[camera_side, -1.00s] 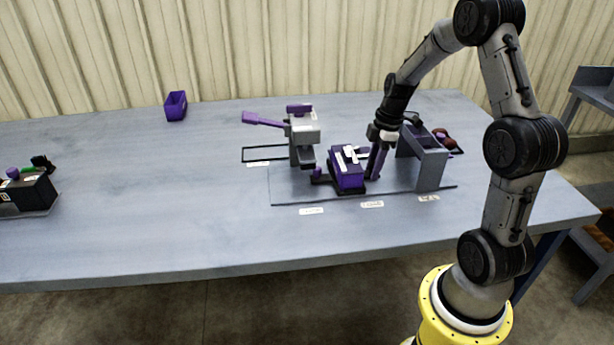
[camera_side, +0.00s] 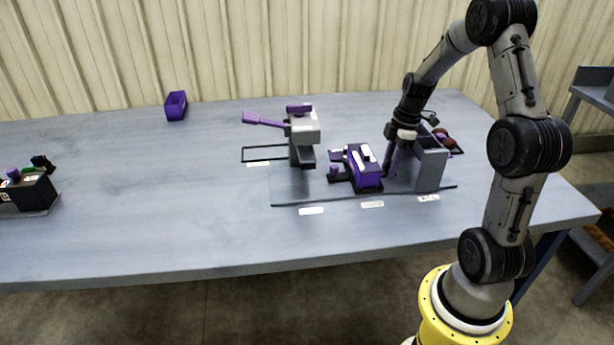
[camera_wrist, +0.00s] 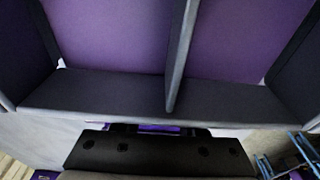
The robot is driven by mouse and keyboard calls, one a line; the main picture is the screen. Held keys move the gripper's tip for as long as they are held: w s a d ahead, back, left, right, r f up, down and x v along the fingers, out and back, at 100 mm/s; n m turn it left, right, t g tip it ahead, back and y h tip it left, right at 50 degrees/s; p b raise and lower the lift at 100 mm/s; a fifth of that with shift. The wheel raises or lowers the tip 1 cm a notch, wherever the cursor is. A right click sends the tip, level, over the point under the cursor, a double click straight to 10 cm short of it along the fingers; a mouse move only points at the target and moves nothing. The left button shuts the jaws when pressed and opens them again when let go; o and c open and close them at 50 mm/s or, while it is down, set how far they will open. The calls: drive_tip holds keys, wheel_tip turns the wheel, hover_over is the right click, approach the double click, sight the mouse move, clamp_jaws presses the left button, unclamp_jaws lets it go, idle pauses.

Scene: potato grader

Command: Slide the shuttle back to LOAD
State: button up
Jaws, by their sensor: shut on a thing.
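The shuttle (camera_side: 368,176) is a purple block with white pieces on top and a dark base. It stands on the grey base plate (camera_side: 310,190), in its middle to right part in the side view. A small purple knob (camera_side: 333,172) stands at its left end. My gripper (camera_side: 388,172) is low at the shuttle's right end, tilted, and shut on the shuttle there. The gripped part is mostly hidden behind the fingers. The wrist view shows no clear shuttle or fingertips. Three white labels lie along the plate's front; their lettering is too small to read.
A grey upright housing (camera_side: 430,170) stands close right of my gripper. The wrist view shows a dark-walled, divided, purple-floored tray (camera_wrist: 110,92). A grey press with a purple lever (camera_side: 303,128) stands left of the shuttle. The table's front is clear.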

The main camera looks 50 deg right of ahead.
drive_tip(key=o, duration=0.7)
drive_tip(key=shift+o, duration=0.2)
drive_tip(key=shift+r, duration=0.1)
drive_tip(key=shift+r, duration=3.9)
